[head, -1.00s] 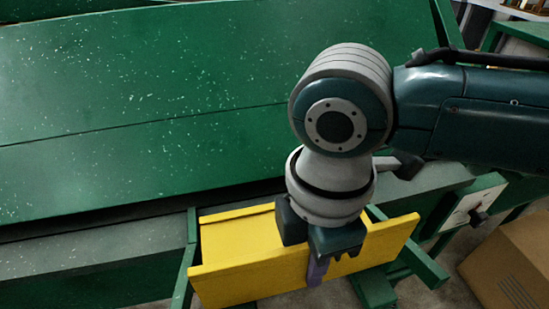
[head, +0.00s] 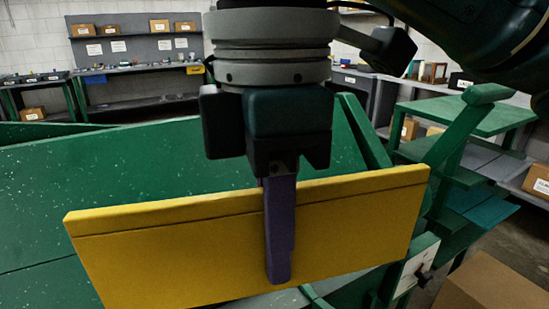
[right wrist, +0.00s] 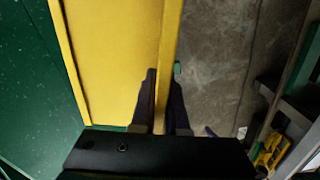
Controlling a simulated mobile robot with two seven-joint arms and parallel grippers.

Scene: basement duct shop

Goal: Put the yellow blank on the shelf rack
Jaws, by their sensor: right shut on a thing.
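The yellow blank (head: 170,250) is a wide, flat panel with a folded top edge. My right gripper (head: 279,235) is shut on its upper edge near the middle and holds it raised in front of the green machine. In the right wrist view the yellow blank (right wrist: 115,60) runs between the two fingers of the right gripper (right wrist: 160,105). Another set of shelves (head: 520,175) stands at the right. My left gripper is not in view.
The green machine (head: 130,165) with its sloped bed fills the space behind the blank. A green stand (head: 460,120) is at the right. A cardboard box (head: 490,285) sits at the lower right. Grey floor (right wrist: 215,60) shows beside the blank.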

